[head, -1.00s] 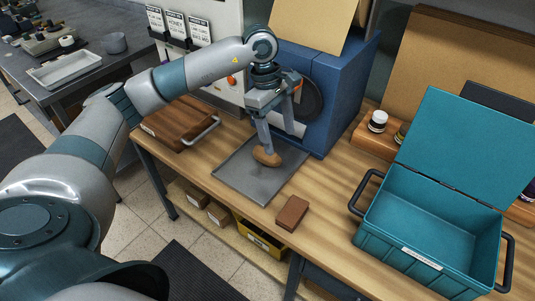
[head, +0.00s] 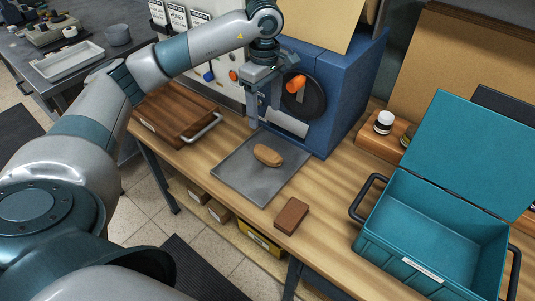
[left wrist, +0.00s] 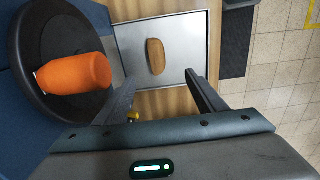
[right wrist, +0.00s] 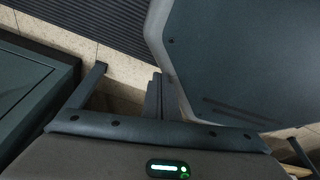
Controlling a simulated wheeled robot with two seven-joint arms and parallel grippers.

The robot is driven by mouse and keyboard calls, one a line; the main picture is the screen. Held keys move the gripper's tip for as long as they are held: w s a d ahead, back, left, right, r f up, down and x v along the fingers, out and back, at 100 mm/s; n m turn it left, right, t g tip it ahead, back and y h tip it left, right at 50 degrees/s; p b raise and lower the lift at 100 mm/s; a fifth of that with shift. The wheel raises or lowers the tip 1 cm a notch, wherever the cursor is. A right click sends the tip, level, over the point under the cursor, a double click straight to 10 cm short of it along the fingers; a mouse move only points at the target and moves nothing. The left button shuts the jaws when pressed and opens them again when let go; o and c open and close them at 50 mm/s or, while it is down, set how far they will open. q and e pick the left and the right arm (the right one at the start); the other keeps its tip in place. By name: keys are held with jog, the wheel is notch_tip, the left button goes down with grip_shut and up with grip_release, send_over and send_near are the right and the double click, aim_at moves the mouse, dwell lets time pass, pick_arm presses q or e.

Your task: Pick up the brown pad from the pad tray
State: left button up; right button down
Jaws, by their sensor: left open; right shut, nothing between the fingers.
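A brown oval pad (head: 268,155) lies on the flat grey metal tray (head: 240,178) on the wooden bench; the left wrist view also shows the pad (left wrist: 155,56) on the tray. My left gripper (head: 264,116) is open and empty, pointing down above the tray's back edge, apart from the pad. In the left wrist view, the pad lies beyond the gap between its fingers (left wrist: 160,80). My right gripper (right wrist: 128,80) shows only in the right wrist view, shut and empty, away from the pad.
A blue machine with a dark disc (head: 303,98) and an orange knob (head: 296,84) stands close behind the left gripper. A brown rectangular block (head: 291,214) lies right of the tray. A wooden case (head: 174,108) is at left, an open teal box (head: 425,235) at right.

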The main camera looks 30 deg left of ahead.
pick_arm(q)
jog(key=p, duration=0.4)
send_over(265, 152)
notch_tip(265, 152, down, 11)
jog(key=shift+d+r, duration=0.1)
jog(key=shift+f, duration=0.75)
pick_arm(e)
jog(key=s+d+r+g, duration=0.2)
jog(key=s+d, duration=0.1)
jog(key=s, duration=0.5)
jog(key=shift+s+h, duration=0.3)
jog(key=shift+a+r, duration=0.1)
jog(key=shift+r, duration=0.1)
